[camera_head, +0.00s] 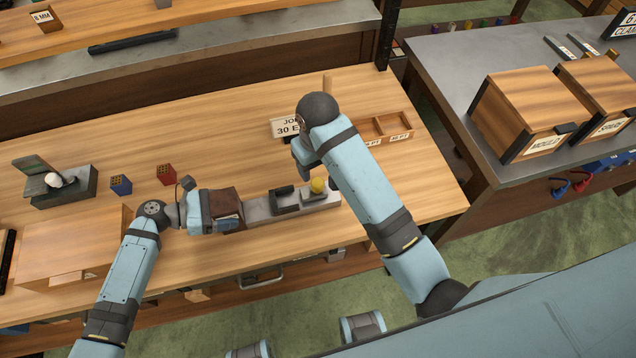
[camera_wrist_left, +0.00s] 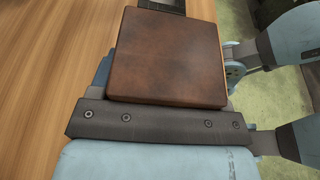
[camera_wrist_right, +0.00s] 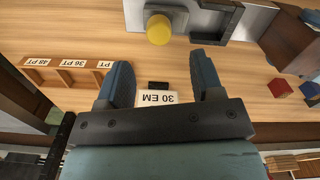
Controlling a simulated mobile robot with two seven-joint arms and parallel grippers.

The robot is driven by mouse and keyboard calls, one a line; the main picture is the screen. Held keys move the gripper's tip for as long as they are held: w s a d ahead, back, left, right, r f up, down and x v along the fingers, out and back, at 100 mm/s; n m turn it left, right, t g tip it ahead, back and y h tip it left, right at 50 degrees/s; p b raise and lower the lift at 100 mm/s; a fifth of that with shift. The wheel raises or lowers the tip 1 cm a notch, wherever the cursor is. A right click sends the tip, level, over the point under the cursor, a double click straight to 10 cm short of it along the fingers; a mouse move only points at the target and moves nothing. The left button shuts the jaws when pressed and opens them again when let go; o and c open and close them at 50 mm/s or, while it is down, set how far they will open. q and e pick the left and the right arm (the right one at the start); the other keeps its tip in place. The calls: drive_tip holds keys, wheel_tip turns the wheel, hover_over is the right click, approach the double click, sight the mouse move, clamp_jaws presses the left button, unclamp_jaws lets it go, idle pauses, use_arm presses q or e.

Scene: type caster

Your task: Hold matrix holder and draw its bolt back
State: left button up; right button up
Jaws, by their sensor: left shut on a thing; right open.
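A long grey metal fixture (camera_head: 258,209) lies on the wooden bench, with dark blocks (camera_head: 286,199) and a yellow round knob (camera_head: 317,186) towards its right end. A brown block (camera_head: 226,203) is at its left end; I cannot tell which part is the matrix holder or its bolt. My left gripper (camera_head: 219,211) is shut on the brown block, which fills the left wrist view (camera_wrist_left: 168,55). My right gripper (camera_head: 301,165) is open and empty above the bench behind the knob. In the right wrist view the yellow knob (camera_wrist_right: 159,29) lies beyond the open fingers (camera_wrist_right: 160,77).
A card reading 30 EM (camera_wrist_right: 158,98) and a divided wooden tray (camera_head: 392,126) are behind my right gripper. A blue block (camera_head: 121,185) and a red block (camera_head: 166,174) stand to the left. A wooden box (camera_head: 70,240) is at the front left.

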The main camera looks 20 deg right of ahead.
sight(318, 182)
wheel_tip(318, 182, down, 9)
drive_tip(key=shift+d+r, duration=0.1)
idle(0.3)
